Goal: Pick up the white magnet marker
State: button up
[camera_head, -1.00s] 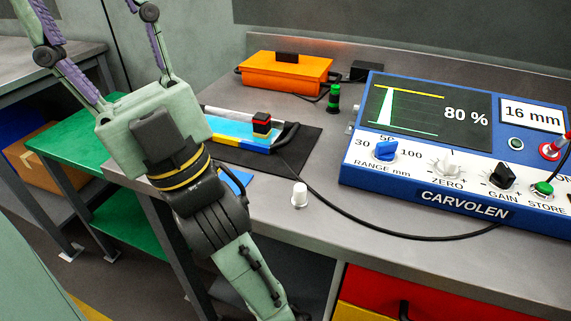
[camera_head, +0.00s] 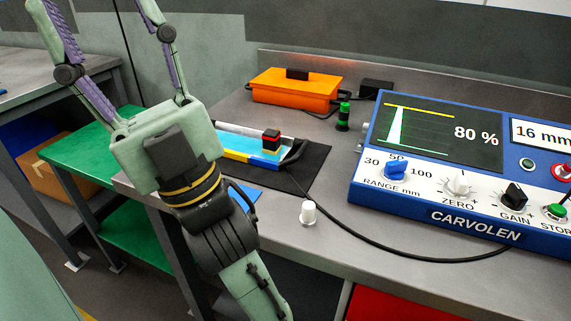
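The white magnet marker (camera_head: 308,213) is a small white cylinder with a wider base, standing upright near the front edge of the grey bench (camera_head: 345,250). My gripper (camera_head: 118,20) is raised at the upper left, its two fingers pointing up and spread wide apart. It is open with nothing between the fingers, far to the left of the marker and not touching it. The fingertips run off the top of the picture.
A blue CARVOLEN instrument (camera_head: 470,180) fills the right of the bench. A black cable (camera_head: 380,247) curves from it past the marker. Behind are a black mat (camera_head: 312,165) with a blue tray, an orange case (camera_head: 295,92) and a green-black cylinder (camera_head: 344,116). A green shelf table (camera_head: 85,150) stands left.

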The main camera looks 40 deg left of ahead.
aim_at(308, 219)
jog(key=u, duration=1.6)
jog(key=k+l+u, duration=0.15)
jog(key=k+u, duration=0.35)
